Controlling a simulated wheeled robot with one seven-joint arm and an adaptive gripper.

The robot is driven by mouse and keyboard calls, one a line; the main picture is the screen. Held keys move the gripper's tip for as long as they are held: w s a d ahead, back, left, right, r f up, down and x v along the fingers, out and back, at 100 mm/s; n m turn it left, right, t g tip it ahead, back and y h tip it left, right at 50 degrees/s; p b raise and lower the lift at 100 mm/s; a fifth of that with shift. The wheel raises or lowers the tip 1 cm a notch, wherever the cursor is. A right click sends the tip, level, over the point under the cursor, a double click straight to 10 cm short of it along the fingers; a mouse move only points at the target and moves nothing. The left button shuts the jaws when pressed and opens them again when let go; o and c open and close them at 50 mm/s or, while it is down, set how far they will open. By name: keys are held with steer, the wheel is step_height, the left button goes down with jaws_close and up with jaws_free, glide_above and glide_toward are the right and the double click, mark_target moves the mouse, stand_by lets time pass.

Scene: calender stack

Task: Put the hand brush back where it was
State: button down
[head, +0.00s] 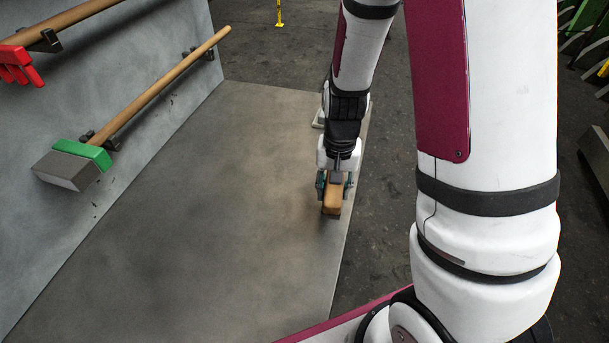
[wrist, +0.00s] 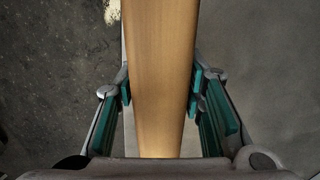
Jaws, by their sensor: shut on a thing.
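The hand brush (head: 332,199) has a tan wooden body with a darker strip along its lower end. My gripper (head: 334,186) is shut on it, near the right edge of the grey surface. In the wrist view the wooden body of the hand brush (wrist: 160,75) runs down the middle between the teal pads of my gripper (wrist: 160,92). I cannot tell whether the brush touches the surface or is held just above it. Its bristles are mostly hidden.
A grey surface (head: 210,190) is mostly clear left of my gripper. A pale object (head: 319,117) stands behind my arm. Dark floor (head: 385,220) lies right.

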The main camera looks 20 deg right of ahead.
steer(key=shift+s+d+f+m, duration=0.1)
steer(key=shift+s+d+m, duration=0.2)
steer(key=shift+s, duration=0.25)
steer(key=shift+s+d+f+m, duration=0.1)
steer(key=shift+s+d+m, duration=0.15)
steer(key=shift+s, duration=0.25)
glide_above(300, 177)
steer(key=shift+f, duration=0.7)
steer(key=shift+a+f+p, duration=0.1)
steer(key=shift+f+p, duration=0.45)
steer(key=shift+f, duration=1.2)
steer(key=shift+f, duration=0.1)
steer(key=c, duration=1.1)
jaws_free()
steer(key=shift+o, duration=0.2)
